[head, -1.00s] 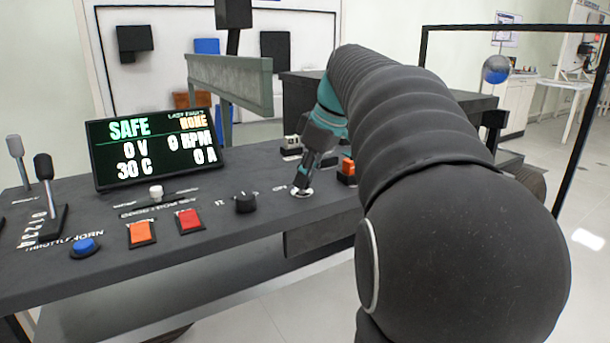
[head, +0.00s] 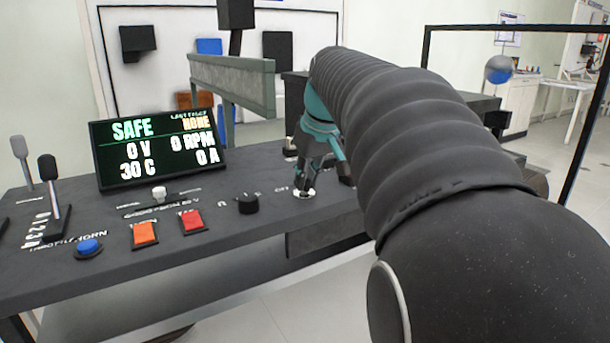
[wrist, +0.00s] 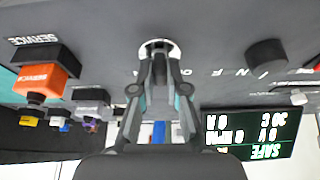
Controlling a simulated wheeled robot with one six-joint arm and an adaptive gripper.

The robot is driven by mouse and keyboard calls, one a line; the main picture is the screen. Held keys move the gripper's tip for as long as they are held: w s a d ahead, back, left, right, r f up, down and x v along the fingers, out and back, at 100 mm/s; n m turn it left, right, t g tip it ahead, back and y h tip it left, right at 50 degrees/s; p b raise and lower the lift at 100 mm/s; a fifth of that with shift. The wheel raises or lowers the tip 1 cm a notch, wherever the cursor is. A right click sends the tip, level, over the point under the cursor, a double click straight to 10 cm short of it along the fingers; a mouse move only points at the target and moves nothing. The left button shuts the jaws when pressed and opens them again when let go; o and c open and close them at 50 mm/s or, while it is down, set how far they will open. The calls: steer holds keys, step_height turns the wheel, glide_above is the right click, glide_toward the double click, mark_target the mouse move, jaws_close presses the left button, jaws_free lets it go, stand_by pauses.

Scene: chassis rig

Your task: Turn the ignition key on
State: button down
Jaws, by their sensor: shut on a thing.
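The ignition switch (head: 303,194) is a round silver fitting on the dark console top, right of the black rotary knob. My gripper (head: 304,184) points down at it, with its fingertips at the fitting. In the wrist view the fingertips of my gripper (wrist: 158,62) come together over the silver ignition ring (wrist: 160,43). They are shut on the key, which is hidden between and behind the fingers. The display (head: 157,148) reads SAFE, 0 V, 0 RPM, 30 C and 0 A.
The black rotary knob (head: 248,204) stands close to the left of my gripper. An orange SERVICE block (wrist: 45,80) is on its other side. Red (head: 192,221) and orange (head: 144,233) buttons, a blue button (head: 89,246) and levers (head: 52,195) lie farther left.

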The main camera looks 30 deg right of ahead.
steer(key=m+h, duration=0.1)
steer(key=m, duration=0.2)
steer(key=m+h+p, duration=0.1)
steer(key=m, duration=0.2)
steer(key=shift+a+g, duration=0.2)
steer(key=shift+g, duration=0.1)
stand_by(0.4)
steer(key=c, duration=1.2)
jaws_free()
steer(key=v, duration=1.2)
steer(key=shift+w+a, duration=0.1)
steer(key=shift+a, duration=0.1)
